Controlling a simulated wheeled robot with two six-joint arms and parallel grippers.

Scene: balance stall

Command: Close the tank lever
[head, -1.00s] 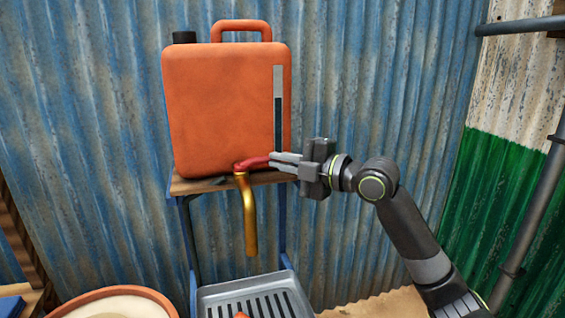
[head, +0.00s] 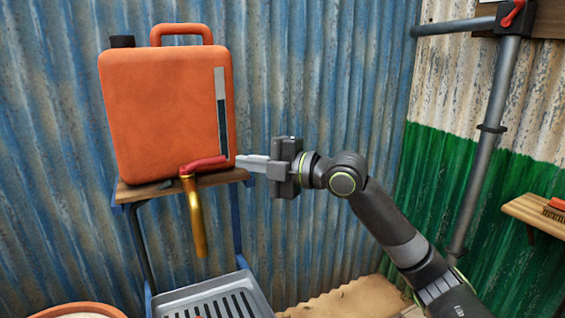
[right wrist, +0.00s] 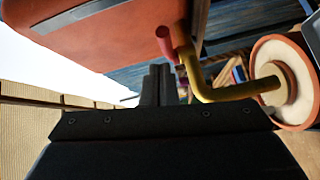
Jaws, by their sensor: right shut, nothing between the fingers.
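The orange tank (head: 160,110) stands on a small wooden shelf (head: 150,193) against the blue corrugated wall. Its red lever (head: 204,164) sits on top of a brass spout (head: 196,215) at the tank's lower front and points right. My right gripper (head: 244,163) is shut and empty, with its fingertips just right of the lever's end. In the right wrist view the lever (right wrist: 165,42) and the brass pipe (right wrist: 205,85) show just beyond my shut fingers (right wrist: 158,85). I cannot tell whether the fingertips touch the lever. My left gripper is not in view.
A grey slotted tray (head: 215,300) stands below the spout. A round terracotta-rimmed basin (head: 80,308) is at the lower left. A grey pipe with a red valve handle (head: 513,14) and a small wooden shelf (head: 535,216) are at the right.

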